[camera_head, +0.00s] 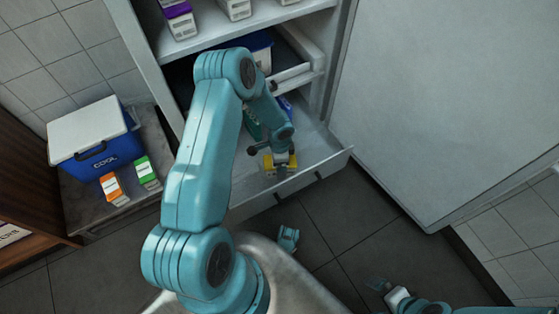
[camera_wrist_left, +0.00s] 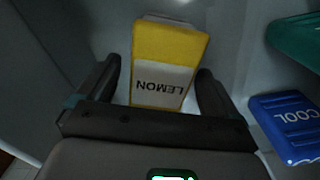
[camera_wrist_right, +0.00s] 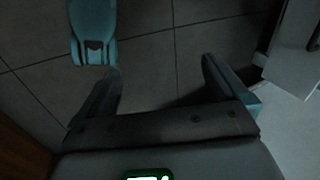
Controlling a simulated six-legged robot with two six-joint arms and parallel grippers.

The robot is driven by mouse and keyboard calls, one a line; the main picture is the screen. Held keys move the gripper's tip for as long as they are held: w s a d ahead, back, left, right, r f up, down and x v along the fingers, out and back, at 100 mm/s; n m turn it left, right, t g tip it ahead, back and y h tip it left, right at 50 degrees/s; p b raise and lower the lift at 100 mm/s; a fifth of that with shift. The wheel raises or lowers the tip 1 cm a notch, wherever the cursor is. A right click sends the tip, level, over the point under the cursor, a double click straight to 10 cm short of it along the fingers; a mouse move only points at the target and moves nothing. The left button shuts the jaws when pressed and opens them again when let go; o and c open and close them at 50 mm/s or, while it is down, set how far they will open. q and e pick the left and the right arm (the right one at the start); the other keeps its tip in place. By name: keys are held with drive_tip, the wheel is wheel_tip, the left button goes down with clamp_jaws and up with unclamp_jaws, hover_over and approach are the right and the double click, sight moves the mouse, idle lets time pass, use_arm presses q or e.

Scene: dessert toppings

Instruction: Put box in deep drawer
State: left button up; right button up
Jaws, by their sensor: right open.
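The yellow LEMON box (camera_wrist_left: 170,50) is between the fingers of my left gripper (camera_wrist_left: 158,72) in the left wrist view. The fingers are spread, with a gap showing at the box's left side. In the head view the yellow box (camera_head: 268,163) is mostly hidden by the left gripper (camera_head: 281,168), low inside the pulled-out deep drawer (camera_head: 325,151). Whether the box rests on the drawer floor is hard to tell. My right gripper (camera_wrist_right: 162,65) is open and empty over the dark floor; it shows at the lower right in the head view (camera_head: 378,284).
The drawer also holds a blue COOL pack (camera_wrist_left: 287,125) and a green item (camera_wrist_left: 298,38). A blue cooler (camera_head: 98,140), an orange box (camera_head: 113,188) and a green box (camera_head: 147,172) stand on the left counter. Shelves (camera_head: 255,22) with cartons overhang the drawer.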

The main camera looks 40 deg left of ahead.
use_arm(q)
drive_tip(key=shift+r+p, duration=0.35)
drive_tip(key=shift+r, duration=0.05)
wheel_tip(320, 180, up, 12)
drive_tip(key=p, duration=0.4)
drive_tip(key=shift+f+p, duration=0.2)
drive_tip(key=shift+p, duration=0.15)
